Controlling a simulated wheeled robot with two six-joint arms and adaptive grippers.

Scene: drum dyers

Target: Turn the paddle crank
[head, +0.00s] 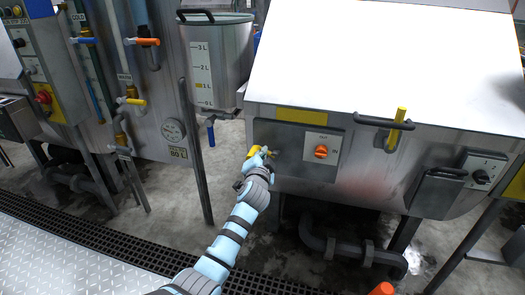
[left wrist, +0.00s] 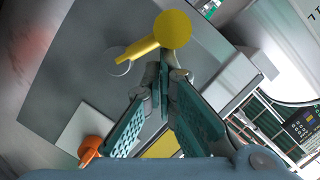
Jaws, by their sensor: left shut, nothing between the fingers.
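The yellow paddle crank (head: 254,151) is on the left part of the grey panel on the drum's front. In the left wrist view, the crank's round yellow end (left wrist: 172,29) and short arm show, with a pale round hub on the panel. My left gripper (head: 262,159) is at the crank. Its fingers (left wrist: 162,78) are shut with nothing between them, and their tips appear just below the yellow end. I cannot tell whether they touch it.
An orange knob (head: 321,151) is on the same panel (head: 288,165), right of the crank. A yellow upright handle (head: 399,122) and a black bar stand farther right. A graduated vessel (head: 221,62) is at the left. Pipes (head: 340,250) run below the drum.

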